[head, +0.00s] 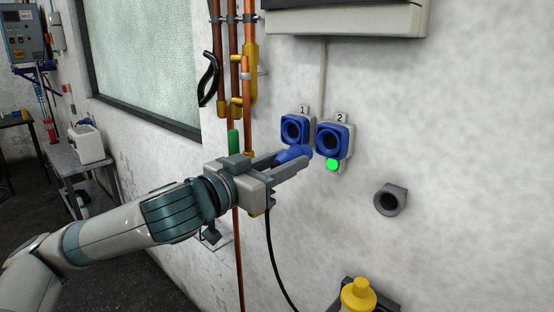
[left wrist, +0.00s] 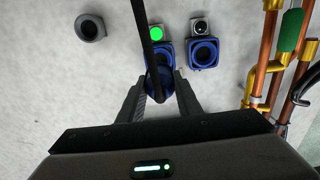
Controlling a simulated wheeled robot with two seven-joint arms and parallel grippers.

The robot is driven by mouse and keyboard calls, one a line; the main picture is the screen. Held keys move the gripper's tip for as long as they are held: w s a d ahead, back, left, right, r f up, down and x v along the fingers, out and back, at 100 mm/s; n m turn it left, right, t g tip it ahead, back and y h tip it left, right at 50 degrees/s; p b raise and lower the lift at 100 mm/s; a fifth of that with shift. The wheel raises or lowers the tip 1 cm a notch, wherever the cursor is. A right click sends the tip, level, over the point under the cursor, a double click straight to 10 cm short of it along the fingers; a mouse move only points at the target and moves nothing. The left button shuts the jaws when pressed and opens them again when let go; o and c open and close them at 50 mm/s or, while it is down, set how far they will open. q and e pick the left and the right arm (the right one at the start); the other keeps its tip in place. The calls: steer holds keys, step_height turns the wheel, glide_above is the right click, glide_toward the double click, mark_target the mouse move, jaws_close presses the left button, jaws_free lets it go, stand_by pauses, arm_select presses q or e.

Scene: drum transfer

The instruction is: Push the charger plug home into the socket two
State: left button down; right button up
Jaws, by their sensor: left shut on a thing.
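Two blue sockets are on the white wall, socket one (head: 294,129) on the left and socket two (head: 331,142) on the right, with a lit green light (head: 332,164) below socket two. My left gripper (head: 303,162) is shut on the blue charger plug (head: 292,153) in front of the sockets. In the left wrist view the plug (left wrist: 158,84) sits between the fingers, with socket two (left wrist: 163,52) just beyond it and socket one (left wrist: 204,53) to the right. Whether the plug touches socket two is hidden. My right gripper is out of view.
A black cable (head: 272,250) hangs from the plug. Copper pipes (head: 249,90) with yellow fittings run up the wall left of the sockets. A grey round holder (head: 390,200) sticks out at lower right, above a yellow bottle (head: 358,295). The wall between is bare.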

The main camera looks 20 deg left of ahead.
mark_target(307, 151)
arm_select(q)
steer(key=shift+w, duration=0.15)
steer(key=shift+x, duration=3.3)
steer(key=shift+p, duration=0.3)
steer(key=shift+p+x, duration=0.4)
steer(key=shift+x, duration=1.4)
stand_by(1.0)
steer(key=c, duration=1.3)
jaws_free()
steer(key=shift+c, duration=0.2)
steer(key=shift+o, duration=0.7)
steer(key=shift+w+d, duration=0.1)
steer(key=shift+w, duration=0.05)
